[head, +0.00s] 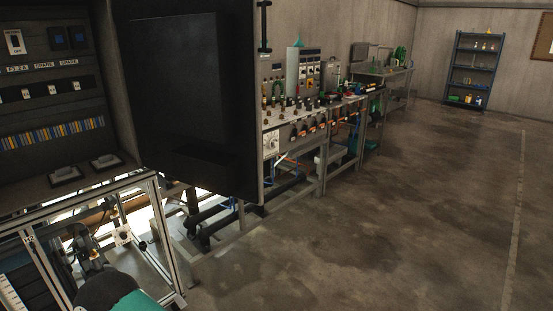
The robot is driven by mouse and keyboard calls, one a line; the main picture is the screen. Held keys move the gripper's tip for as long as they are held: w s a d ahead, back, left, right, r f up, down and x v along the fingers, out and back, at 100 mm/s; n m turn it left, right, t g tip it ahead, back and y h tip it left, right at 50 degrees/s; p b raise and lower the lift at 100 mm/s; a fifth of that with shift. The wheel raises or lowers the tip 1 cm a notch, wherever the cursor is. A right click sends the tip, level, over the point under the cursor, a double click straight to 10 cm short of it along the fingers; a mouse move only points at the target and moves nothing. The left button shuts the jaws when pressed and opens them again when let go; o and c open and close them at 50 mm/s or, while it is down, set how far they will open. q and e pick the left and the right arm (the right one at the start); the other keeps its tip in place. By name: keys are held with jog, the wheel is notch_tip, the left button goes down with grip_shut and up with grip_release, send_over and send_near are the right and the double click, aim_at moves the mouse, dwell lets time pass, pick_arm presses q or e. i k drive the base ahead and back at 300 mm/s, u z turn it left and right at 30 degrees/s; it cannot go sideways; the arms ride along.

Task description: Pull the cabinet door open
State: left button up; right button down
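The cabinet (119,108) fills the upper left of the head view. Its dark door (178,80) stands swung open to the right of the cabinet interior, with its broad dark face toward me. A slim black handle (264,27) shows at the door's right edge, near the top. Inside the cabinet, a dark panel (50,112) carries switches, a row of coloured terminals and two pale-framed units.
A metal frame (165,235) stands below the cabinet. Beyond the door, a bench (325,125) with instruments, knobs and cables runs along the wall. A blue shelf (475,70) stands at the back right. The concrete floor (400,230) at right is clear.

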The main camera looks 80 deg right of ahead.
aim_at(192, 68)
jog(key=u, duration=1.5)
jog(key=i, duration=0.1)
jog(key=z, duration=3.05)
jog(key=i, duration=0.2)
jog(key=z, duration=0.45)
jog(key=i, duration=0.8)
jog(key=u, duration=0.2)
jog(key=k, duration=0.85)
jog(key=z, duration=0.2)
jog(key=i, duration=1.1)
